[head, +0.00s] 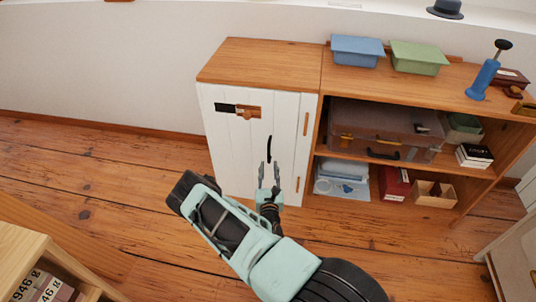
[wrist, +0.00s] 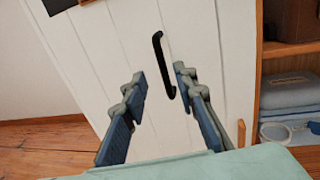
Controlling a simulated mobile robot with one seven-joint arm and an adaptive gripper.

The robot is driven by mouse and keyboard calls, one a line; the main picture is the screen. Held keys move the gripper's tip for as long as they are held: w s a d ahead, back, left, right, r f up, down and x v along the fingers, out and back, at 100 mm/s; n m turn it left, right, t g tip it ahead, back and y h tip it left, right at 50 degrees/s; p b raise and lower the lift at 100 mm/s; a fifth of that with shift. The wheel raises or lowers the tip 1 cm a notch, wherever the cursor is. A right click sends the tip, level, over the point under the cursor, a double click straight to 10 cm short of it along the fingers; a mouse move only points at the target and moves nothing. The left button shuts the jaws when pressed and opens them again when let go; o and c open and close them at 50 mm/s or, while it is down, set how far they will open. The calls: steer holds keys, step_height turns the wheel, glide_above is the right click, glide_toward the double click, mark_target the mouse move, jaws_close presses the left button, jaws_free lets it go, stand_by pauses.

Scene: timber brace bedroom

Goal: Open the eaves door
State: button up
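The white plank eaves door (head: 229,135) is the front of the left part of a low wooden cabinet and looks shut. It has a black vertical bar handle (head: 269,149), which also shows in the wrist view (wrist: 163,66). A wooden block and a black plate (head: 238,110) sit near its upper left. My gripper (head: 268,172) is just below the handle in the head view. In the wrist view my gripper (wrist: 160,84) is open and empty, with the handle between and beyond its fingertips. I cannot tell how far the handle is from the fingers.
Open shelves at the right hold a brown case (head: 375,125) and several boxes. A blue tray (head: 357,50), a green tray (head: 419,57) and a blue pump-like object (head: 481,80) stand on top. A wooden bookcase (head: 25,245) is at the lower left. Floor left of the cabinet is clear.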

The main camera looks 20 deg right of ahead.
mark_target(269, 150)
steer(key=b+x, duration=0.3)
steer(key=x, duration=0.7)
steer(key=shift+w+d, duration=0.15)
steer(key=shift+w, duration=0.15)
jaws_close()
